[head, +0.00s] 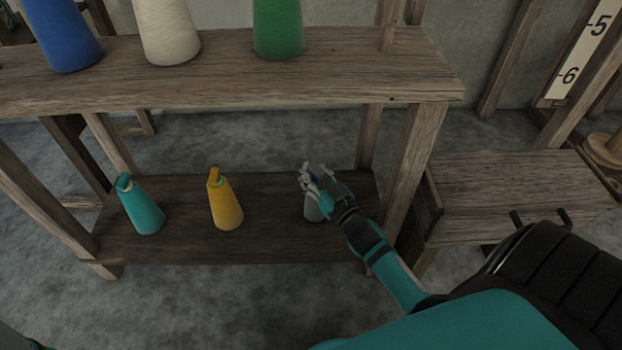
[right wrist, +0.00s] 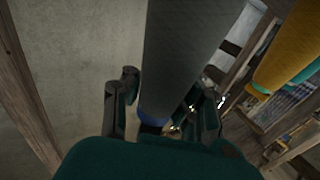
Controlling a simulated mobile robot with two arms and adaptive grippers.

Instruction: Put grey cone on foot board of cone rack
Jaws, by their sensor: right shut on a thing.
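My right gripper (head: 314,178) is over the right part of the foot board (head: 275,205), the low shelf of the cone rack. It is shut on the grey cone (head: 312,211), and the hand hides most of the cone in the head view. The cone's lower end shows just below the fingers, against the board; I cannot tell whether it touches the wood. In the right wrist view the grey cone (right wrist: 185,50) runs between the two fingers (right wrist: 165,108). My left gripper is not in view.
A yellow cone (head: 225,203) and a teal cone (head: 142,207) stand on the foot board to the left. Blue (head: 62,38), cream (head: 168,32) and green (head: 278,28) cones stand on the upper shelf (head: 230,72). A rack post (head: 408,165) and a wooden bench (head: 510,190) are to the right.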

